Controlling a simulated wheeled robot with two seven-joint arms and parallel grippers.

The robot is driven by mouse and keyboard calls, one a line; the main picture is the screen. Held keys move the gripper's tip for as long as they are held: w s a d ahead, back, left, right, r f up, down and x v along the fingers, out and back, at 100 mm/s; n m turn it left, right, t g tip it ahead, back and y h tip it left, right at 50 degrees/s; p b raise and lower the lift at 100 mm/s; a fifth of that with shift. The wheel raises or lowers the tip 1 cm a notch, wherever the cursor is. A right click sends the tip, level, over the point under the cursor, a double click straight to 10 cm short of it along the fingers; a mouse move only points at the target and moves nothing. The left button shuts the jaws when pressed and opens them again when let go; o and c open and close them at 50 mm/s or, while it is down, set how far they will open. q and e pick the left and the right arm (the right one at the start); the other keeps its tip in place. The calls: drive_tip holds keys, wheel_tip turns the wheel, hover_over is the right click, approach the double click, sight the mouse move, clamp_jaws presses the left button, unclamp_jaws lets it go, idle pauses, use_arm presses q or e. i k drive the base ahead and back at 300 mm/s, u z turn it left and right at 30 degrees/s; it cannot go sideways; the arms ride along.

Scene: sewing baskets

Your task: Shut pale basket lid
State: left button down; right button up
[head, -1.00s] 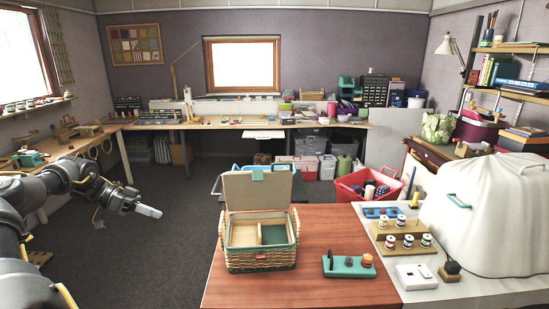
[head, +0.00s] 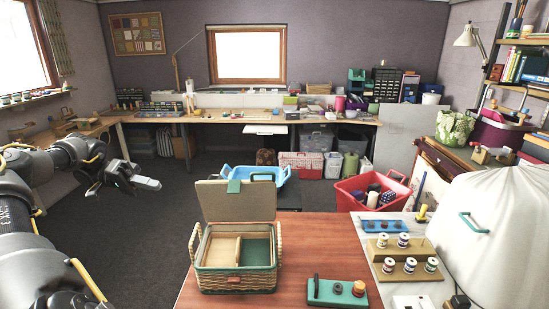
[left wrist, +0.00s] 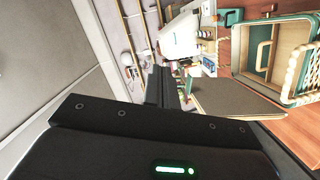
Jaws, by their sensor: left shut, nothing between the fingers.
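The pale wicker basket (head: 236,280) stands on the red-brown table near its left edge. Its lid (head: 237,205) is open and stands upright at the back, with a green tab at its top edge. Inside are wooden and green compartments, and handles rise at the sides. My left gripper (head: 153,184) is shut and empty, out over the floor to the left of the basket and apart from it. In the left wrist view the shut fingers (left wrist: 162,88) point toward the room, with the basket (left wrist: 288,62) and its lid (left wrist: 232,102) at the right. My right gripper is not in view.
A green spool holder (head: 337,293) stands right of the basket. Thread stands (head: 410,272) and a white covered shape (head: 505,230) are further right. Blue (head: 225,172) and red (head: 350,199) bins stand behind the table. Open floor lies to the left.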

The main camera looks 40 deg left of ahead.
sight(252, 200)
drive_tip(key=i, duration=0.9)
drive_tip(key=u, duration=0.05)
